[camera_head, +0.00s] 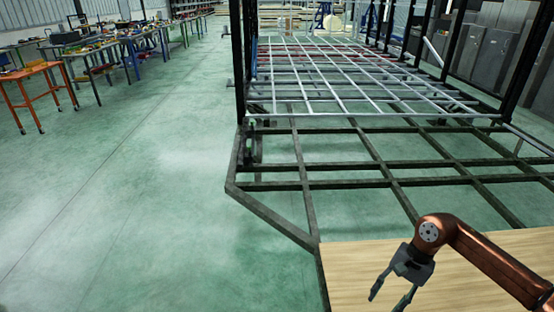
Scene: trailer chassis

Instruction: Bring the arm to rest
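My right arm, copper-coloured, comes in from the lower right. Its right gripper (391,295) has two dark fingers spread apart, with nothing between them. The gripper hangs over a light wooden board (350,262) at the bottom right; I cannot tell how far above it. My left gripper and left arm are not in the picture.
A dark trailer chassis frame (315,185) of crossed bars lies beyond the board. A lighter metal grid (345,78) and dark uprights stand behind it. Workbenches (95,45) with tools line the left. The green floor (150,190) between is clear.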

